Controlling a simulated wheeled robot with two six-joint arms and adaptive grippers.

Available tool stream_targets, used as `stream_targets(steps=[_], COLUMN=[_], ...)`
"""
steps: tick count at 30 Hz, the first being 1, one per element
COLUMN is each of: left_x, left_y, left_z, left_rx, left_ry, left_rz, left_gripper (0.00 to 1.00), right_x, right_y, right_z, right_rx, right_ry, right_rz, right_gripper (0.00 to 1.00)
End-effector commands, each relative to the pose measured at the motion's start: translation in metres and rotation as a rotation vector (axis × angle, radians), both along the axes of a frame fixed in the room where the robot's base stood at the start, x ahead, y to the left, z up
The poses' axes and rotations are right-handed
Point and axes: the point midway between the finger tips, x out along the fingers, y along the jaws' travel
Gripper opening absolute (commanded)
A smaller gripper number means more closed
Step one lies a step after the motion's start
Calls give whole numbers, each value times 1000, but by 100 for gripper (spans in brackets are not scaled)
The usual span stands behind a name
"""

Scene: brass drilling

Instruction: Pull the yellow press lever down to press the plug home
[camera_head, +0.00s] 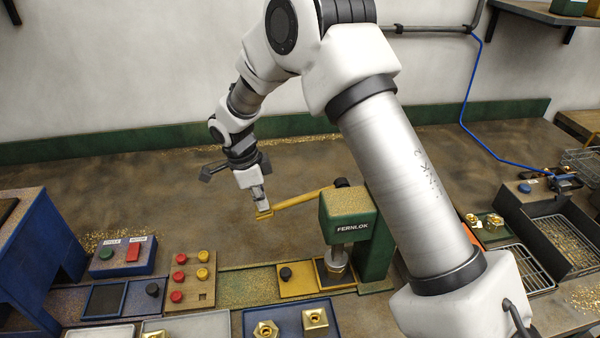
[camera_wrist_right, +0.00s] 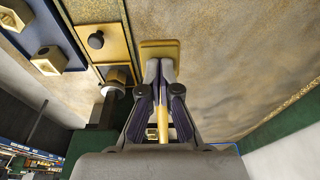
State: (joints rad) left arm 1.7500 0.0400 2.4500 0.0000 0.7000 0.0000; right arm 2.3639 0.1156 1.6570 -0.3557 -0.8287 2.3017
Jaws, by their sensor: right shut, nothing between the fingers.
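The green press (camera_head: 350,222), marked FERNLOK, stands on the bench. Its yellow lever (camera_head: 302,199) reaches left from the press top and ends in a flat yellow pad (camera_head: 264,214). My right gripper (camera_head: 263,206) is shut and empty, its tips down at the pad. In the right wrist view, the shut fingers (camera_wrist_right: 160,68) lie over the lever bar (camera_wrist_right: 163,125), with tips at the pad (camera_wrist_right: 160,47). I cannot tell whether they touch it. The metal ram (camera_head: 338,259) is above the press bed; the plug cannot be made out there. My left gripper is out of view.
A blue box with green and red buttons (camera_head: 122,256) stands left. A board with red and yellow knobs (camera_head: 190,280) and a blue tray (camera_head: 292,316) with brass parts lie in front. A chip bin (camera_head: 565,240) is at right. The bench behind the lever is clear.

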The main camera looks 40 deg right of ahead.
Motion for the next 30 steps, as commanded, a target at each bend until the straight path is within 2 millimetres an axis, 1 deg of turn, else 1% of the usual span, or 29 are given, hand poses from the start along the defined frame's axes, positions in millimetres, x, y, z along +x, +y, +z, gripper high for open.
stream_targets(steps=[4, 30], left_x=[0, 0], left_y=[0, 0], left_z=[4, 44], left_rx=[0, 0], left_ry=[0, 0], left_rz=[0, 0], left_gripper=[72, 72], right_x=[-2, 0], right_y=[0, 0], right_z=[4, 58], right_rx=[0, -1], right_ry=[6, 1], right_rz=[0, 1], right_gripper=[0, 0])
